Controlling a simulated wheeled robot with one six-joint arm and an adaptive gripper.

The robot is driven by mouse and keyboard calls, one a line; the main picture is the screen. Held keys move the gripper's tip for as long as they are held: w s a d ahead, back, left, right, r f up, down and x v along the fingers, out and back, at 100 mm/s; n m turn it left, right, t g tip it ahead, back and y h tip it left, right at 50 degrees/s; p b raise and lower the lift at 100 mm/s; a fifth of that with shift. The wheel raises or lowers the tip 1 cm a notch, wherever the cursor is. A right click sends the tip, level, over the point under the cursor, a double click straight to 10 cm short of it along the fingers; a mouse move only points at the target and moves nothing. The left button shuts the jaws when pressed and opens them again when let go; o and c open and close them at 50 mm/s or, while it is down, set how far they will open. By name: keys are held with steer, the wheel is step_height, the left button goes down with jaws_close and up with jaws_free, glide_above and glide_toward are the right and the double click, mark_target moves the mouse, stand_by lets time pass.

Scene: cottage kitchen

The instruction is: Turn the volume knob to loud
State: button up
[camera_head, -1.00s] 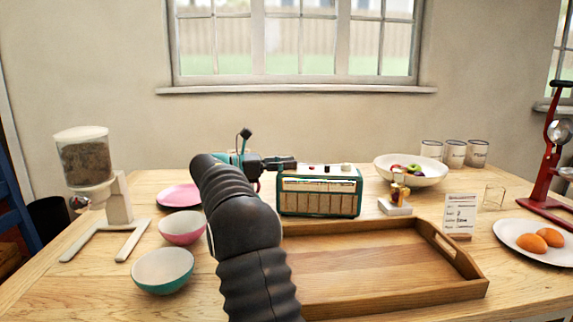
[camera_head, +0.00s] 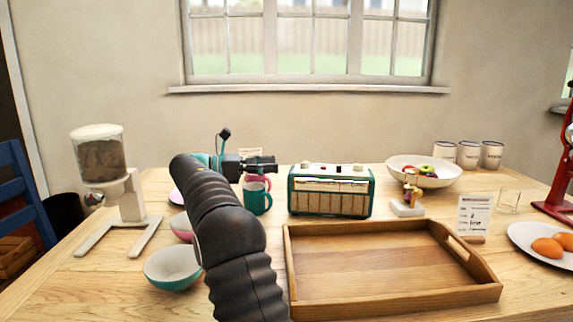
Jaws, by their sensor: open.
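A teal mug (camera_head: 258,198) stands below my gripper, left of the radio. A wooden tray (camera_head: 470,290) lies in front. A figurine (camera_head: 409,195) and a fruit bowl (camera_head: 425,175) stand right of the radio. Bowls (camera_head: 172,267) and a dispenser (camera_head: 105,170) are at left.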

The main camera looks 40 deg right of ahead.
steer(key=v, duration=0.3)
steer(key=shift+w+a, duration=0.1)
steer(key=shift+a, duration=0.15)
stand_by(0.4)
